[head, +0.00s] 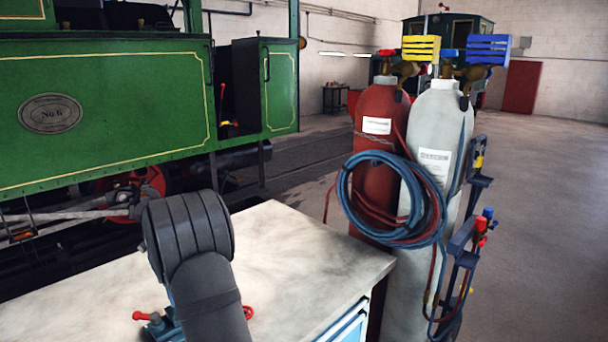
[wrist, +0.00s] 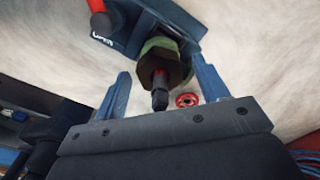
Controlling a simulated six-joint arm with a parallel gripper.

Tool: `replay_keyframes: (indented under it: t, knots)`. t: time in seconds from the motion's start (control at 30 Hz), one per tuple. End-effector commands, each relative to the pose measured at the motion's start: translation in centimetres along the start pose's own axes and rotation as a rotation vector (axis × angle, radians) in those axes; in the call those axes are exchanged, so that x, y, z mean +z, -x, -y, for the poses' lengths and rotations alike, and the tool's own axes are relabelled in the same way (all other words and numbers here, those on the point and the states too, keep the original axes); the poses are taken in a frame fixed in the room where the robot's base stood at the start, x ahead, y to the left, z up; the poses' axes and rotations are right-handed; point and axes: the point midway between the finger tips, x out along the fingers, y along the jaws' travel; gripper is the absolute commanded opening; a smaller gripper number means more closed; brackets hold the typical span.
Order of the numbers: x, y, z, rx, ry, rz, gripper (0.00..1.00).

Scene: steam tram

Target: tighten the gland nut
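In the wrist view my gripper (wrist: 162,72) is open, its two blue fingers wide apart. The gland nut, a dull brass-green hexagonal piece (wrist: 174,75), shows between and just beyond the fingertips, with clear gaps on both sides. A dark stem (wrist: 159,98) sticks out of it toward me. The nut sits on a blue valve body (wrist: 122,32) with a red handle (wrist: 97,6). In the head view the blue body (head: 163,328) shows only partly beside my dark arm, with a red-ended handle (head: 140,316); the arm hides the gripper and nut.
A red handwheel (wrist: 187,100) lies on the pale bench top (head: 290,245) near the nut; in the head view it shows right of my arm (head: 248,312). Red (head: 380,205) and grey (head: 432,115) gas cylinders with coiled hoses stand at the bench's right. The green tram (head: 110,95) stands behind.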

Motion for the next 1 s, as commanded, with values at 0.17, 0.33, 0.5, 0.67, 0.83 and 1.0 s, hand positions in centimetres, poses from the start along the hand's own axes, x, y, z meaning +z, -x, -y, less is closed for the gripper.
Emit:
replay_keyframes:
  t: [0.17,0.33,0.5,0.67,0.83,1.0]
  knots:
    - [0.0,0.0,0.0,0.0,0.002,0.0,0.68]
    - [0.0,0.0,0.0,0.0,0.003,0.0,0.75]
    - [0.0,0.0,0.0,0.0,0.003,0.0,0.75]
    - [0.0,0.8,0.0,-0.002,0.003,0.001,0.75]
    - [0.0,2.0,0.0,-0.001,0.004,0.001,0.75]
    - [0.0,3.2,0.0,-0.001,0.004,0.001,0.75]
